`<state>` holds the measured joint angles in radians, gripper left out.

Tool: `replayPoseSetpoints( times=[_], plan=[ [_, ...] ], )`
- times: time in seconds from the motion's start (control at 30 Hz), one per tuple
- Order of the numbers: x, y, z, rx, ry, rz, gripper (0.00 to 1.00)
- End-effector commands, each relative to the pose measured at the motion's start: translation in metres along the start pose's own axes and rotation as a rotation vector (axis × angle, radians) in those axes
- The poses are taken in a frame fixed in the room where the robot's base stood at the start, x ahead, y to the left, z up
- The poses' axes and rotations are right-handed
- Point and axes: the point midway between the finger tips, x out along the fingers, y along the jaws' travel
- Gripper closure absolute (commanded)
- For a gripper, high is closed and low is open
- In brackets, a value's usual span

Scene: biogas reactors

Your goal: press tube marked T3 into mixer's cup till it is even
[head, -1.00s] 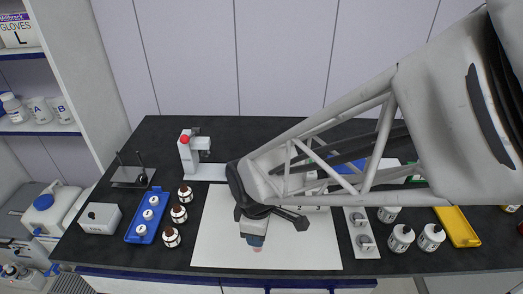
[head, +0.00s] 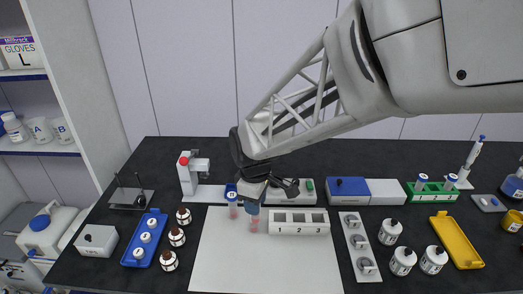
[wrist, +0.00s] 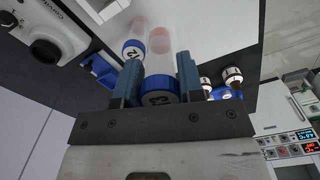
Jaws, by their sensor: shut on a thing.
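My gripper (head: 254,197) is shut on a blue-capped tube (head: 254,222) with pink at its lower end, over the back of the white mat. In the wrist view the tube's cap (wrist: 158,96) sits between the jaws; its mark is upside down and seems to end in 3. A second blue-capped tube (head: 232,206) stands just left of it; it also shows in the wrist view (wrist: 133,49), with a mark I cannot read surely. I cannot tell for sure which device is the mixer; a white box with a dark round part (head: 97,240) stands at the left.
A white numbered rack (head: 283,230) stands close right of the held tube. A red-knobbed stand device (head: 187,172) is behind left. Brown bottles (head: 177,237) and a blue tray (head: 133,257) lie left. White bottles (head: 403,261) and a yellow tray (head: 452,238) lie right. The front white mat (head: 262,272) is clear.

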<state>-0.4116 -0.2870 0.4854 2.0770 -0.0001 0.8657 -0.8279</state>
Motion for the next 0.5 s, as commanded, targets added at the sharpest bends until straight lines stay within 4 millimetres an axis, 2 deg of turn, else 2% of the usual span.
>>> replayPoseSetpoints(
  times=[0.03, 0.2, 0.5],
  plan=[
    [-0.004, 0.015, -0.003, 0.020, 0.000, 0.000, 0.89],
    [-0.018, 0.058, -0.012, 0.084, 0.000, 0.000, 0.89],
    [-0.026, 0.119, -0.015, 0.192, -0.001, -0.001, 0.89]
  ],
)
